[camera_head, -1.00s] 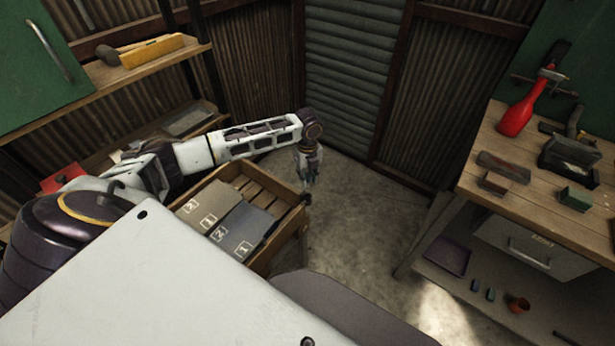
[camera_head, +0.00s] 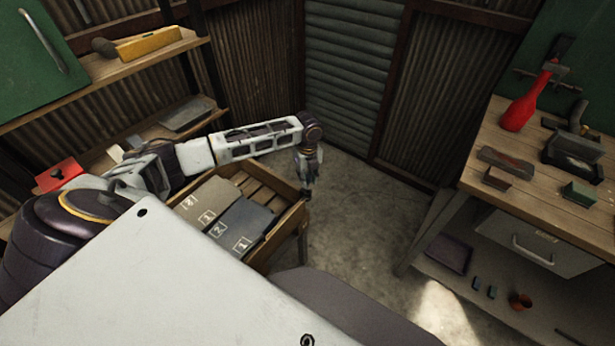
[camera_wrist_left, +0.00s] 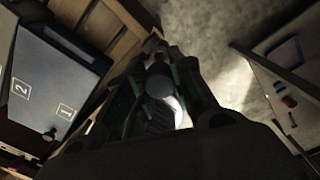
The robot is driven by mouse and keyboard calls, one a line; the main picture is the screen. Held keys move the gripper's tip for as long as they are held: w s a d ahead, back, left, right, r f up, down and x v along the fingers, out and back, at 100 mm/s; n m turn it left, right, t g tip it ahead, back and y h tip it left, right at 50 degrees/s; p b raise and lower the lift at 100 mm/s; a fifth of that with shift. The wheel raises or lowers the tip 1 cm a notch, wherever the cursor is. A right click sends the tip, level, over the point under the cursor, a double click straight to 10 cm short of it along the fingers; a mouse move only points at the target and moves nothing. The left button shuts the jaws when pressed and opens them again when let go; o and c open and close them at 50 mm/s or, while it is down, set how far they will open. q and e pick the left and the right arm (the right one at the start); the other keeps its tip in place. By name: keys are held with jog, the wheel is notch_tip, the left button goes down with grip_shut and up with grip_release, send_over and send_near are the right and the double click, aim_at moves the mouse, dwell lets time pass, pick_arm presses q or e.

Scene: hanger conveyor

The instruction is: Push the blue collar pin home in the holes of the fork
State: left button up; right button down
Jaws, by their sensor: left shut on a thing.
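My left gripper (camera_head: 306,186) hangs downward at the right front corner of a wooden crate (camera_head: 292,217). In the left wrist view, its fingers (camera_wrist_left: 163,62) are shut on a dark, round-ended thing (camera_wrist_left: 158,86), which is too shadowed to show its colour. I cannot tell whether this is the blue collar pin. A small dark part shows just below the fingertips in the head view, close to the crate's corner. I cannot make out the fork or its holes in either view. My right gripper is not in view.
The crate holds dark numbered boxes (camera_head: 243,222) and has an empty slatted part. A wooden workbench (camera_head: 545,185) at the right carries a red bottle-shaped thing (camera_head: 523,105) and small blocks. Shelves (camera_head: 120,66) stand at the left. Bare floor (camera_head: 365,225) lies between crate and bench.

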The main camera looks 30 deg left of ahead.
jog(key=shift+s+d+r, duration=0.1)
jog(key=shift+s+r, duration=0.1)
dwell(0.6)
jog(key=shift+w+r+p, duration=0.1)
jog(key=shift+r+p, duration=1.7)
jog(key=shift+p, duration=0.2)
dwell(5.2)
